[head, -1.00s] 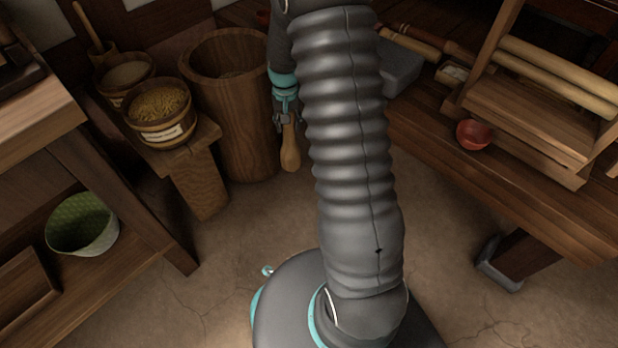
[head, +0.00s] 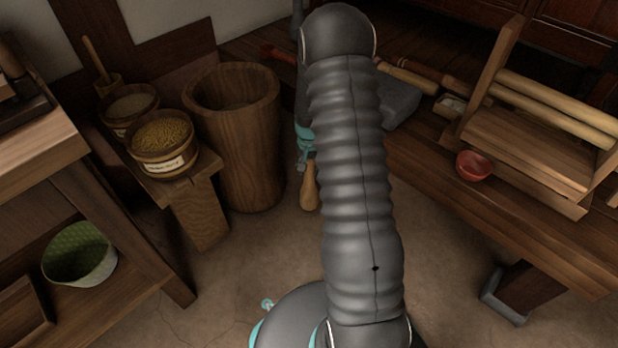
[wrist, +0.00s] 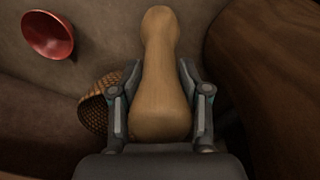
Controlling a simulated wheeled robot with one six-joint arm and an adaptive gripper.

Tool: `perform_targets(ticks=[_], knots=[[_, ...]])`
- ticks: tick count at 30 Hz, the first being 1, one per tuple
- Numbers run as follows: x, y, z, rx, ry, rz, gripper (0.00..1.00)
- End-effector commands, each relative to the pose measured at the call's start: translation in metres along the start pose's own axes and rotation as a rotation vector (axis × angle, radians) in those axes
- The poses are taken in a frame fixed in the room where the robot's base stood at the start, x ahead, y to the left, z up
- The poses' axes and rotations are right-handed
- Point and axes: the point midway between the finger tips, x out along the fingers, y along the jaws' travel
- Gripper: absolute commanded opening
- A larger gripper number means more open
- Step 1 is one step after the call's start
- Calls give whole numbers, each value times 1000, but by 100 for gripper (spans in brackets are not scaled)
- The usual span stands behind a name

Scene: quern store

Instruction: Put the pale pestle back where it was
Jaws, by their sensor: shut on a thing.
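The pale pestle (head: 310,188) is light tan wood with a wide rounded end. My gripper (head: 305,155) is shut on it and holds it in the air, hanging down, in front of and to the right of the tall wooden tub. My arm partly hides the gripper in the head view. In the wrist view, the two fingers of my gripper (wrist: 160,90) close on either side of the pestle (wrist: 158,50), which points away from the palm. The place it came from cannot be told from these frames.
The tall wooden tub (head: 245,150) stands left of the pestle, beside a bench (head: 200,215) with a grain bucket (head: 162,165). A wooden table (head: 420,165) at right bears a red bowl (head: 473,166), a wooden rack (head: 530,150) and a grey stone block (head: 398,102). Floor lies between.

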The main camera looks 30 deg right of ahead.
Motion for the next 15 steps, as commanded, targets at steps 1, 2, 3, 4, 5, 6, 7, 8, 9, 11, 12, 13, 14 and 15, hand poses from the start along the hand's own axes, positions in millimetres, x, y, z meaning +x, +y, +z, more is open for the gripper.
perform_targets(ticks=[1,2,3,4,5,6,7,8,9,11,12,13,14,15], knots=[[3,0,0,0,1,0,0],[6,0,0,0,1,0,0],[11,0,0,0,1,0,0],[15,0,0,0,1,0,0],[19,0,0,0,0,0,0],[24,0,0,0,0,0,0],[28,0,0,0,0,0,0],[30,0,0,0,0,0,0],[33,0,0,0,1,0,0],[34,0,-1,-1,2,-1,0],[34,0,-1,-1,3,-1,0],[34,0,-1,-1,3,-1,0],[33,0,-1,-1,3,-1,0],[33,0,-1,0,3,-1,0]])
